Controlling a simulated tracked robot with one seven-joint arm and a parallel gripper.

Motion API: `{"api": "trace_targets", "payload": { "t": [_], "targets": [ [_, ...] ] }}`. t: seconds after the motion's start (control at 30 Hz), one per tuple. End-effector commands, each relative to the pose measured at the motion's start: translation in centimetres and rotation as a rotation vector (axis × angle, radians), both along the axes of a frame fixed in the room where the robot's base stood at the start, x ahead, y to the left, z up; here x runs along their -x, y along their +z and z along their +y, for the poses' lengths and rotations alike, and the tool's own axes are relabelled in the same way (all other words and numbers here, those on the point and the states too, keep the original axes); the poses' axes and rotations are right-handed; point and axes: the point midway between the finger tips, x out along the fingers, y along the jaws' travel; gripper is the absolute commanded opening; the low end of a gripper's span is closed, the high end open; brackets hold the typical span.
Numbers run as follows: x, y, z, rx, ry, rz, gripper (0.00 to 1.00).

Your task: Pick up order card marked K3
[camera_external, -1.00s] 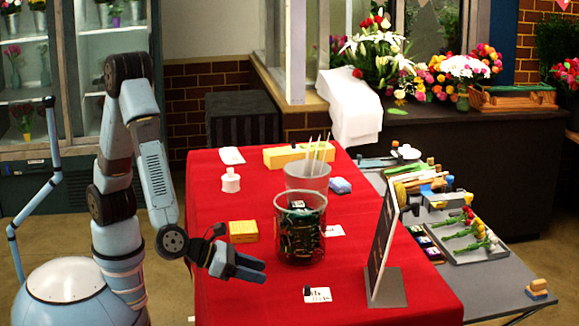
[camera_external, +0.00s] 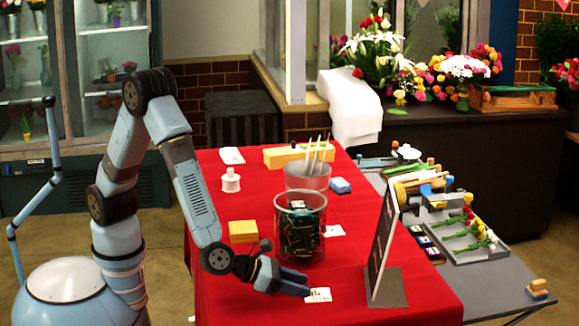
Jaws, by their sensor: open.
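A small white card (camera_external: 318,295) with dark marks lies flat on the red tablecloth near the front of the table. Its marking is too small to read. Another white card (camera_external: 334,231) lies to the right of the glass container, and a third (camera_external: 231,155) lies at the back left; I cannot tell which card is K3. My gripper (camera_external: 297,284) is open, low over the cloth, with its fingertips at the left edge of the front card. The fingers hide part of that card's left side. I cannot tell whether they touch it.
A glass container (camera_external: 300,222) with dark contents stands just behind my gripper. A dark upright sign (camera_external: 382,245) stands right of the front card. A yellow block (camera_external: 243,231) and a white bottle (camera_external: 231,181) are on the left. The front cloth is clear.

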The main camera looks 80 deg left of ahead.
Motion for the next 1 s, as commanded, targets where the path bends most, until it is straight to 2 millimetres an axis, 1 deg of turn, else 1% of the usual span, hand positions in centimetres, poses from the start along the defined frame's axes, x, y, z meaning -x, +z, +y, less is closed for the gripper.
{"api": "trace_targets", "payload": {
  "t": [0.03,0.13,0.37,0.87,0.9,1.0],
  "targets": [
    [-0.7,-0.3,-0.1,0.000,0.001,0.000,0.49],
    [-1.6,-0.6,-0.2,-0.001,0.002,0.000,0.49],
    [-1.8,-0.7,-0.2,0.000,0.000,0.000,0.49],
    [-1.7,-0.7,-0.2,-0.001,0.000,0.000,0.02],
    [-1.7,-0.7,-0.2,-0.001,0.000,0.000,0.00],
    [-1.7,-0.7,-0.2,-0.001,0.000,0.000,0.00]
  ]
}}
